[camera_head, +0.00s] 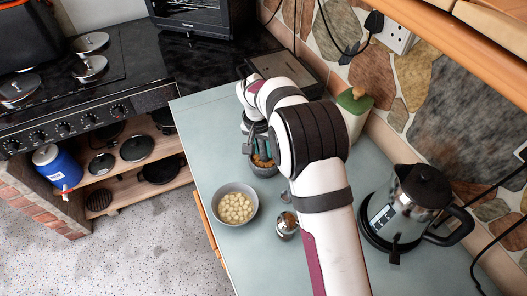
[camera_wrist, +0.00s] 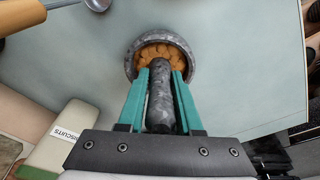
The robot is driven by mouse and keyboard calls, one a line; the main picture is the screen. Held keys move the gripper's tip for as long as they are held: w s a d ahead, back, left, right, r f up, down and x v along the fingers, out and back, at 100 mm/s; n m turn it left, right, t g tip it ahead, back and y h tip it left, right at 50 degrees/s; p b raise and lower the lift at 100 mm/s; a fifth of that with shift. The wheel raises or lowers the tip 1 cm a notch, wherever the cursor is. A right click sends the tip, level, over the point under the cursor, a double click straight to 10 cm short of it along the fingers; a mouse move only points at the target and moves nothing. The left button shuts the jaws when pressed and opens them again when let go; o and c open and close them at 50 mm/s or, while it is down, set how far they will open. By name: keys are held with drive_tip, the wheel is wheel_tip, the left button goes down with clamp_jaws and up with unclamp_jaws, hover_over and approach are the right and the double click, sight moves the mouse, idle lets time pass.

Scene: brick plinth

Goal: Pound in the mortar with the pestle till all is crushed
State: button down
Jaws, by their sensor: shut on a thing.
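My gripper (camera_wrist: 161,100) is shut on the pestle (camera_wrist: 160,92), a dark grey speckled stone rod gripped between two teal fingers. The pestle's far end points into the mortar (camera_wrist: 133,66), a round grey stone bowl. I cannot tell whether its tip touches the contents. Orange-brown lumps (camera_wrist: 160,51) fill the mortar's inside and look like separate chunks; the pestle hides some of them. In the head view the mortar (camera_head: 264,173) stands on the pale counter, partly hidden by my arm, with my gripper (camera_head: 253,147) above it.
A grey bowl of pale nuts (camera_head: 235,206) and a small shiny metal pot (camera_head: 287,226) stand nearby. A kettle (camera_head: 408,204) is at the right. A cream biscuit tin (camera_wrist: 66,142) stands near the wall. The counter (camera_head: 215,125) left of the mortar is clear.

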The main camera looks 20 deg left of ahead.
idle(0.3)
drive_tip(key=shift+f, duration=1.05)
drive_tip(key=shift+r, duration=0.1)
drive_tip(key=shift+r, duration=1.05)
drive_tip(key=shift+f, duration=0.15)
drive_tip(key=shift+f, duration=0.95)
drive_tip(key=shift+r, duration=1.1)
